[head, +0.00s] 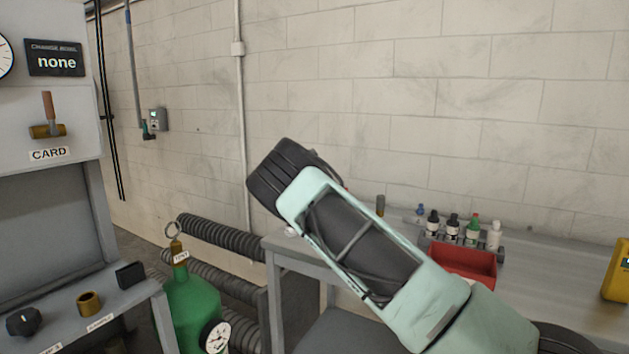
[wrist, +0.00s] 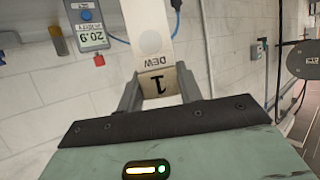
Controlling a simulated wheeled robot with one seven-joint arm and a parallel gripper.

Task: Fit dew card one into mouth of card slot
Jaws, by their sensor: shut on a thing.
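Dew card one (wrist: 150,38) is a pale, flat card with "DEW" and a "1" on a tan end, both upside down in the wrist view. My gripper (wrist: 160,88) is shut on that tan end, a finger on each side, and the card points away from it. The far end of the card runs out of the top of the picture. In the head view my arm hides the fingers and the card. A "CARD" label (head: 49,154) is on the grey cabinet at the left, below a brass fitting (head: 47,130) with a brown handle. I cannot make out the slot mouth.
A "none" display (head: 56,62) is above the fitting. A green cylinder (head: 190,300) with a gauge stands beside the cabinet. A bench at the right holds bottles (head: 453,227) and a red bin (head: 462,259). A gas meter (wrist: 90,30) hangs near the card in the wrist view.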

